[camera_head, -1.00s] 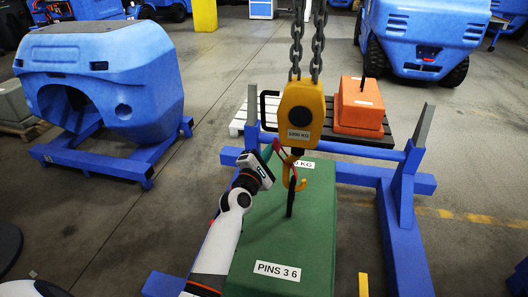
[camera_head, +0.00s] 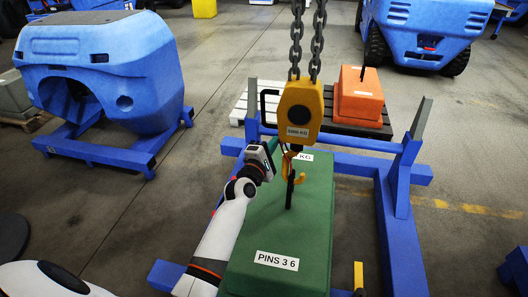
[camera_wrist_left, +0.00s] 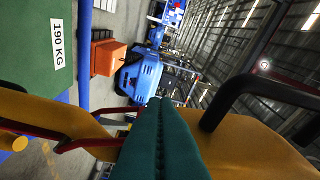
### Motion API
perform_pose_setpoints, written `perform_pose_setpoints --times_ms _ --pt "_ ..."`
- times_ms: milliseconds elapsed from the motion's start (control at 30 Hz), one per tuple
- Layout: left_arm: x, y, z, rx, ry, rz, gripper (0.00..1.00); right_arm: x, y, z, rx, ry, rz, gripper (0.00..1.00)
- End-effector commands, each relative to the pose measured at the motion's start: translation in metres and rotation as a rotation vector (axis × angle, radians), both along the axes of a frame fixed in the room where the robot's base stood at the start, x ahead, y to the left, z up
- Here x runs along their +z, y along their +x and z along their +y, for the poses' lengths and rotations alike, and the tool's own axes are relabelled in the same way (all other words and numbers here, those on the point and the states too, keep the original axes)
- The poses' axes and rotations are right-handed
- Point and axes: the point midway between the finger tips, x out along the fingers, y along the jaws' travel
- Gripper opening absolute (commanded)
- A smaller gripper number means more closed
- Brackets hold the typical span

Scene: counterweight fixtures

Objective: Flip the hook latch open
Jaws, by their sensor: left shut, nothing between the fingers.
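A yellow hook block (camera_head: 300,108) hangs on a chain above the green counterweight (camera_head: 292,230). Its yellow hook (camera_head: 293,163) is low, beside the counterweight's upright dark handle (camera_head: 290,188). My left gripper (camera_head: 276,148) is at the left side of the hook, its teal fingers shut and empty. In the left wrist view the shut fingers (camera_wrist_left: 157,138) lie in front of yellow hook parts (camera_wrist_left: 45,118). The red latch (camera_wrist_left: 88,143) runs up to the left of the fingers; whether they touch it I cannot tell. My right gripper is not in view.
A blue frame (camera_head: 395,190) stands around the counterweight. An orange weight (camera_head: 358,97) sits on a dark pallet behind. A dark bar (camera_wrist_left: 262,84) arches right of the fingers in the wrist view. Open floor (camera_head: 110,215) lies to the left.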

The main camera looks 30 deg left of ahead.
Motion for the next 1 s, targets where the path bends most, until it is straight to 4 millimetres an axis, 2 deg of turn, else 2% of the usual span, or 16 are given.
perform_pose_setpoints --times_ms 300,433,567,800,1000 --pt "0.0 -0.001 0.0 0.0 -0.001 0.0 0.0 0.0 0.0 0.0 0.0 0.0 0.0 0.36" --pt "-0.001 -0.01 0.0 0.0 -0.001 0.001 0.0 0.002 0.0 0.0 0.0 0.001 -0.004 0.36" --pt "-0.002 -0.032 -0.001 0.0 -0.001 0.002 0.0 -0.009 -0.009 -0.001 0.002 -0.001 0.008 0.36" --pt "-0.007 -0.084 -0.001 0.0 0.0 0.003 0.0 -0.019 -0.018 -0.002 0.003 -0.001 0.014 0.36" --pt "-0.009 -0.112 -0.002 0.001 0.0 0.001 0.0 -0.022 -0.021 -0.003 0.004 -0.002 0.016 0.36"
